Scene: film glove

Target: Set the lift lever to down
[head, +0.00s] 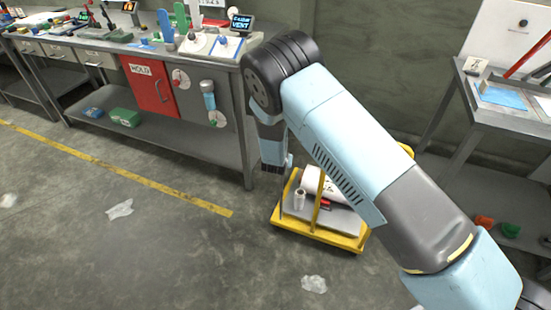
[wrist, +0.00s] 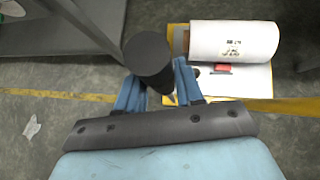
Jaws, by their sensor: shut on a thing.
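My gripper (wrist: 160,88) shows in the wrist view with blue fingers on either side of a dark cylinder (wrist: 147,55), and it is shut on this. The cylinder's round end faces the camera; its lower part narrows between the fingers. In the head view my gripper (head: 283,165) hangs past the right end of the bench, above the yellow cart (head: 318,238); its fingertips are mostly hidden. I cannot tell whether the dark cylinder is the lift lever. Several levers stand on the bench top, among them a blue one (head: 166,26), but no lift label is readable.
The cart carries a white roll (head: 322,184) and a small red thing. The long bench (head: 235,100) has a red door (head: 147,84) and a lower shelf. A grey table (head: 500,112) stands at right. The floor at left is mostly clear, with scraps of paper.

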